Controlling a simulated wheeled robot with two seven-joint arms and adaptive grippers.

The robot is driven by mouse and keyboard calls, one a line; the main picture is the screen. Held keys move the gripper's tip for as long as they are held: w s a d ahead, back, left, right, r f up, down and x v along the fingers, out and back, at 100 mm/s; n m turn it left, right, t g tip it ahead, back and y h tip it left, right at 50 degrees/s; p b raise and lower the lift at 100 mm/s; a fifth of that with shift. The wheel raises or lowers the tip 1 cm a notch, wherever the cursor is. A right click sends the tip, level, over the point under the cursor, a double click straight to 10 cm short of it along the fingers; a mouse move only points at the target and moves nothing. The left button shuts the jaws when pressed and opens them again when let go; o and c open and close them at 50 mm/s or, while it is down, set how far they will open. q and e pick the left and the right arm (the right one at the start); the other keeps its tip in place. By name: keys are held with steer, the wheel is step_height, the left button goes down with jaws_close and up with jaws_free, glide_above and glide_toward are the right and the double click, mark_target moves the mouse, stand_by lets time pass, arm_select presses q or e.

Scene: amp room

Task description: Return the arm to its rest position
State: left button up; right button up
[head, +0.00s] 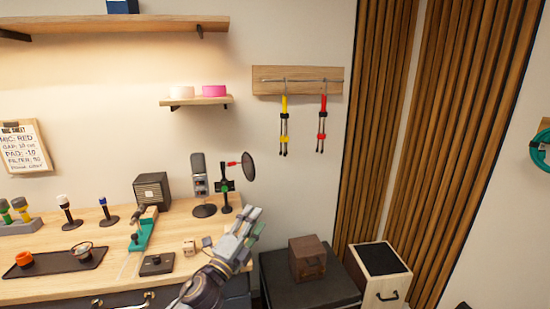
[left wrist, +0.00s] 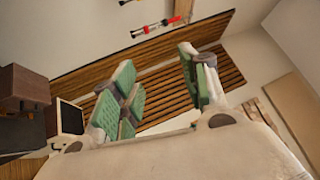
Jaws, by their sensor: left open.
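My left gripper (head: 248,226) is raised over the right end of the wooden desk in the head view, its fingers pointing up and to the right. In the left wrist view its green-padded fingers (left wrist: 160,88) are spread apart with nothing between them. The gripper is open and empty. My right gripper is in neither view.
The wooden desk (head: 95,222) bears a microphone (head: 200,183), a pop filter (head: 249,166), a dark tray (head: 45,266) and a speaker box (head: 151,190). Right of the gripper stand a brown box (head: 307,259) and a light cabinet (head: 381,283). Cables hang from a wall rack (head: 265,82).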

arm_select(q)
steer(key=s+a+f+n+g+y, duration=0.35)
steer(key=a+f+n+y, duration=0.2)
steer(key=f+n, duration=0.25)
steer(key=s+a+f+n+g+y, duration=0.2)
steer(key=s+a+f+n+y, duration=0.25)
steer(key=a+f+n, duration=0.3)
steer(key=s+a+f+n+g, duration=0.1)
steer(key=s+f+n+g, duration=0.35)
steer(key=s, duration=0.65)
steer(key=s+a+f+n+g, duration=0.2)
steer(key=s+f+g, duration=0.3)
steer(key=s+f, duration=0.5)
steer(key=s+a+f+g, duration=0.1)
steer(key=s+f, duration=0.1)
steer(key=f, duration=1.4)
steer(key=s+f, duration=0.2)
steer(key=f, duration=1.4)
steer(key=s+a+f, duration=0.3)
steer(key=s+f, duration=0.6)
steer(key=s, duration=0.1)
steer(key=s+a+f+m+g, duration=0.1)
steer(key=s+a+f, duration=0.2)
steer(key=s+f, duration=0.7)
steer(key=shift+s+a, duration=0.2)
steer(key=shift+s, duration=0.4)
